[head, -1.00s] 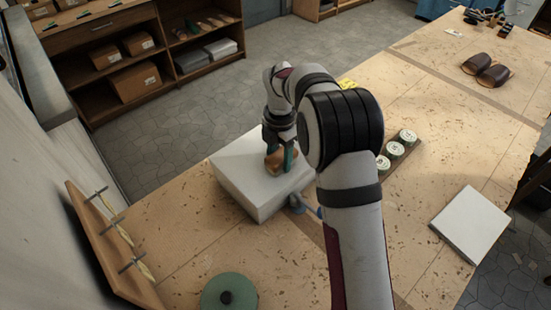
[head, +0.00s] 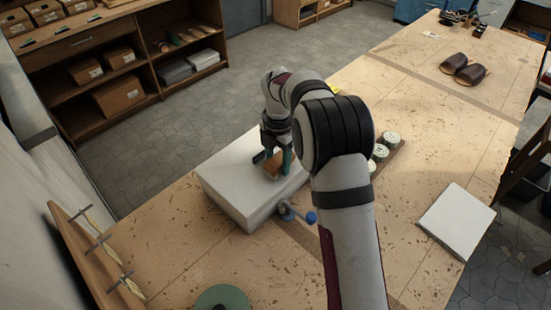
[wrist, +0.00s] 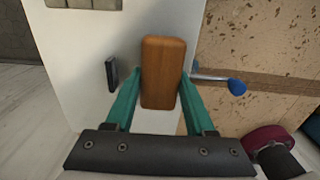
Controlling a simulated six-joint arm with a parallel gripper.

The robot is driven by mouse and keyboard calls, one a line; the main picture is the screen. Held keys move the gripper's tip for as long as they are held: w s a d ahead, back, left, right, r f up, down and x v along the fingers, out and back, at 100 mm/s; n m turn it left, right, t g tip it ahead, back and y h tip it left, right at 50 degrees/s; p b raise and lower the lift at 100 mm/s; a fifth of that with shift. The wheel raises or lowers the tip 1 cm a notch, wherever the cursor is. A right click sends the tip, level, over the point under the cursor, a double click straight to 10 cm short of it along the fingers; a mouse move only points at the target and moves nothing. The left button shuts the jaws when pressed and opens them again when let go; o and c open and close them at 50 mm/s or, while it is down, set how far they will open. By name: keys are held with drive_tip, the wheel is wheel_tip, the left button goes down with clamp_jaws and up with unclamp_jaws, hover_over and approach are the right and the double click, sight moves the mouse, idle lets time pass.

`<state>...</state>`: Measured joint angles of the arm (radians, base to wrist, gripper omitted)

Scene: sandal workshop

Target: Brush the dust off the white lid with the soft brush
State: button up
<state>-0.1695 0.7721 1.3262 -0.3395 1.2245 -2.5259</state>
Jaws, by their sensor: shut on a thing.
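The white lid (head: 228,180) is the top of a thick white box-like block on the workbench; its pale surface also fills much of the wrist view (wrist: 85,50). I cannot make out dust on it. My gripper (head: 277,162) has teal fingers shut on the sides of the brush, a brown wooden block (wrist: 162,72), over the lid's right part. The brush also shows in the head view (head: 271,169). Its bristles are hidden, so I cannot tell whether they touch the lid.
A small dark piece (wrist: 111,74) shows left of the brush. A blue-knobbed lever (head: 311,217) sticks out beside the block. Round tins (head: 379,152) stand in a row to the right, and a flat white square (head: 457,222) lies farther right. A green disc (head: 228,298) lies in front.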

sight(270, 183)
drive_tip(key=shift+s+d, duration=0.4)
drive_tip(key=shift+d, duration=0.05)
drive_tip(key=shift+s+a, duration=1.55)
drive_tip(key=shift+a, duration=0.05)
drive_tip(key=shift+s+a, duration=1.5)
drive_tip(key=shift+s, duration=0.05)
drive_tip(key=shift+w+d, duration=1.55)
drive_tip(key=shift+f, duration=0.1)
